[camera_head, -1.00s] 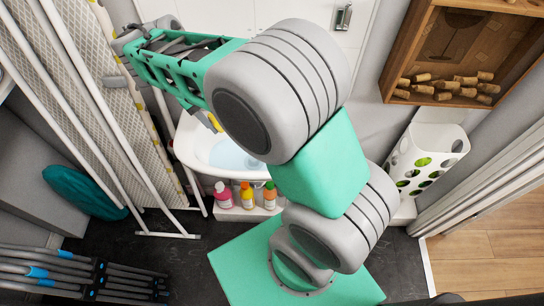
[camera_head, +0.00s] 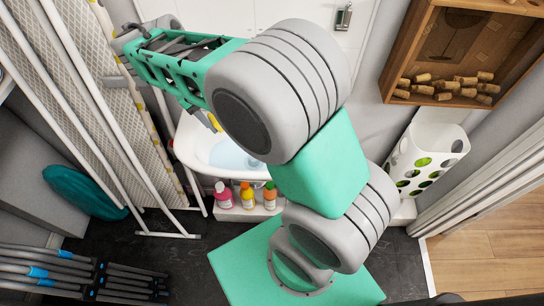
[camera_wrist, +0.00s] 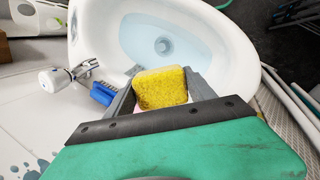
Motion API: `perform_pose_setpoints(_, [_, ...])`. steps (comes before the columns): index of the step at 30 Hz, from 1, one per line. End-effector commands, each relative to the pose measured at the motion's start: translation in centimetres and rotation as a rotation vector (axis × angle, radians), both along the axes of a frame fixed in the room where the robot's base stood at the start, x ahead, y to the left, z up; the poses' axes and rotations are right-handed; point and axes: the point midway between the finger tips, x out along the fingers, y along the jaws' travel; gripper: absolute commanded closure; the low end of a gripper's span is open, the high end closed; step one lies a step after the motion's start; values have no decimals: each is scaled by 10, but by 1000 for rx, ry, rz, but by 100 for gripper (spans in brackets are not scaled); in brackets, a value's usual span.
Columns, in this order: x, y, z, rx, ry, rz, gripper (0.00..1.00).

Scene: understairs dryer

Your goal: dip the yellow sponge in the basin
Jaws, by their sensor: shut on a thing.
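The yellow sponge (camera_wrist: 160,90) is gripped between the two grey fingers of my gripper (camera_wrist: 162,82) in the wrist view. The white basin (camera_wrist: 238,62) lies beyond it, with pale blue water (camera_wrist: 140,40) and a round drain in its bottom. The sponge overlaps the basin's near part in this view; its height above the water is hard to tell. In the head view the basin (camera_head: 186,150) is partly covered by my arm. A small yellow patch, likely the sponge (camera_head: 215,122), shows beside my arm there; my fingers are mostly hidden.
A white and chrome tap (camera_wrist: 62,77) and a blue brush (camera_wrist: 103,94) sit left of the sponge in the wrist view. Several bottles (camera_head: 246,195) stand below the basin. An ironing board (camera_head: 120,110) leans at left, and a wooden cork box (camera_head: 440,60) hangs at right.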

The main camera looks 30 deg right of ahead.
Motion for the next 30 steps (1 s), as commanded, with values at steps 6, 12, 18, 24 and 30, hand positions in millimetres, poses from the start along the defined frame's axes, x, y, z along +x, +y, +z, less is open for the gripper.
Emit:
perform_pose_setpoints(6, [3,0,2,1,-9,4,69])
perform_pose_setpoints(12, [3,0,5,1,-9,4,69])
perform_pose_setpoints(18, [2,0,28,0,-7,3,69])
perform_pose_setpoints(24, [1,0,43,0,-4,1,69])
perform_pose_setpoints(30, [0,0,40,0,-2,1,69])
